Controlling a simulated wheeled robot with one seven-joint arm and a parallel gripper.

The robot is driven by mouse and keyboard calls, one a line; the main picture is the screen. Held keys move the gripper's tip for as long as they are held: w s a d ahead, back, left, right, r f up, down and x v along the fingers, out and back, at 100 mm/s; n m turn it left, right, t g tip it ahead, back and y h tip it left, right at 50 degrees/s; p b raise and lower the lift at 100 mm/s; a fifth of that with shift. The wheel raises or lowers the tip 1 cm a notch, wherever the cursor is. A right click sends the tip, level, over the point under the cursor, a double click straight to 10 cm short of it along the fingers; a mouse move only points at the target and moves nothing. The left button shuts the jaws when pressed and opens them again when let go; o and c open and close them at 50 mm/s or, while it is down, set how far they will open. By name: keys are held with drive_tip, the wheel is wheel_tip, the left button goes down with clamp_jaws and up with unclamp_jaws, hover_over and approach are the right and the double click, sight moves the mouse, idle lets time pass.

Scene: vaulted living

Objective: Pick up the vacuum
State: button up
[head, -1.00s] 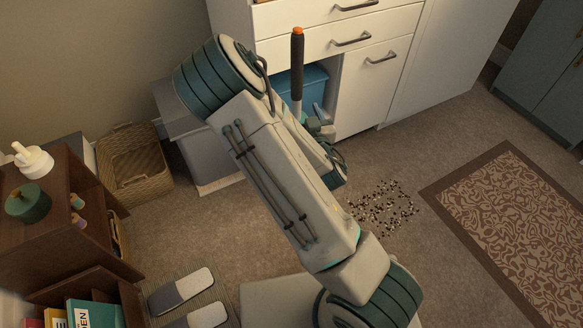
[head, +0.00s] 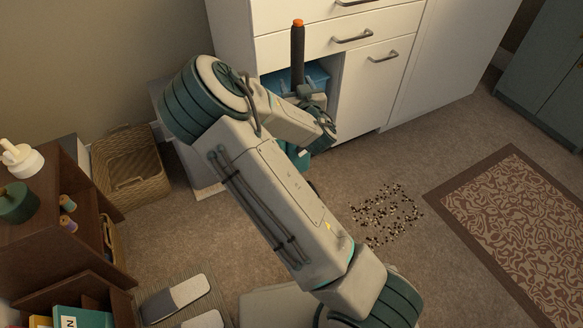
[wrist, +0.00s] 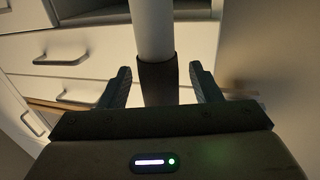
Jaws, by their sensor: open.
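The vacuum is upright in front of the white cabinet; its dark handle (head: 298,58) with an orange tip rises in the head view. A teal part (head: 297,158) shows low behind my arm, which hides most of the body. In the wrist view, a pale tube (wrist: 152,30) and a dark grip section (wrist: 158,84) stand between my fingers. My gripper (wrist: 160,72) is open around the dark section, with a gap visible on each side. In the head view my gripper (head: 314,97) is beside the lower handle.
The white cabinet (head: 372,95) has an open bay with a blue bin (head: 315,76). Dark and pale crumbs (head: 388,215) lie on the carpet beside a patterned rug (head: 520,225). A wicker basket (head: 132,170) and a brown shelf (head: 50,245) stand left.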

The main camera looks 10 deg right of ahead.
drive_tip(key=shift+w, duration=0.65)
drive_tip(key=c, duration=1.1)
drive_tip(key=shift+r, duration=0.15)
